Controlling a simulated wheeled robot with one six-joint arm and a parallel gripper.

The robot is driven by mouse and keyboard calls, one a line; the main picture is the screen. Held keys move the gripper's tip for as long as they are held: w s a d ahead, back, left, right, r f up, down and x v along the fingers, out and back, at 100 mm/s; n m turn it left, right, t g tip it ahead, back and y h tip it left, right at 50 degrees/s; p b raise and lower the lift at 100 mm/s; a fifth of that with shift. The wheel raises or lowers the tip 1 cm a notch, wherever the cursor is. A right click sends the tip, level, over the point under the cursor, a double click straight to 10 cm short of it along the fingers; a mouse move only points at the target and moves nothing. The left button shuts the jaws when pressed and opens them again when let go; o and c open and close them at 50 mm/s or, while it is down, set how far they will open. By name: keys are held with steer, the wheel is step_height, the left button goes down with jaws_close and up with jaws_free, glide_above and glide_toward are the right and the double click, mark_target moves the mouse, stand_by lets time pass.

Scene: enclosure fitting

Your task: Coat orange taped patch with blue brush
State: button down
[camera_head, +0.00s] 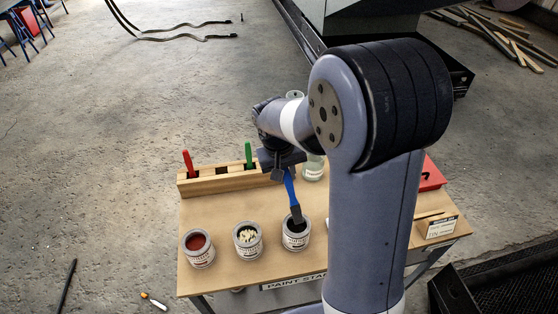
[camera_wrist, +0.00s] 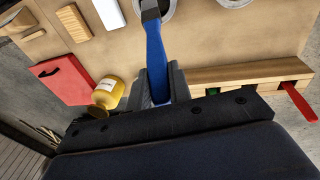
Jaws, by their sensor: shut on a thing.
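My gripper (camera_head: 284,165) is shut on the blue brush (camera_head: 290,186), holding it by its handle with the bristles down. The bristle end is at the mouth of the can of dark paint (camera_head: 296,241); I cannot tell whether it touches the paint. In the wrist view, the blue brush (camera_wrist: 156,55) stands between the fingers of my gripper (camera_wrist: 160,82), and its head reaches a can rim at the top edge. The orange taped patch is not seen in either view.
The paint cart (camera_head: 222,275) also bears a can of red-brown paint (camera_head: 200,256), a can with cream contents (camera_head: 248,247), and a wooden rack (camera_head: 215,182) with red (camera_head: 188,163) and green (camera_head: 248,154) brushes. A yellow bottle (camera_wrist: 110,92) and red box (camera_wrist: 68,80) stand near my gripper.

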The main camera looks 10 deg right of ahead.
steer(key=shift+f+b, duration=2.1)
steer(key=shift+f, duration=0.8)
steer(key=shift+f+b, duration=0.45)
steer(key=shift+f, duration=0.15)
steer(key=shift+r+p, duration=2.7)
steer(key=shift+r, duration=0.9)
steer(key=shift+f, duration=0.1)
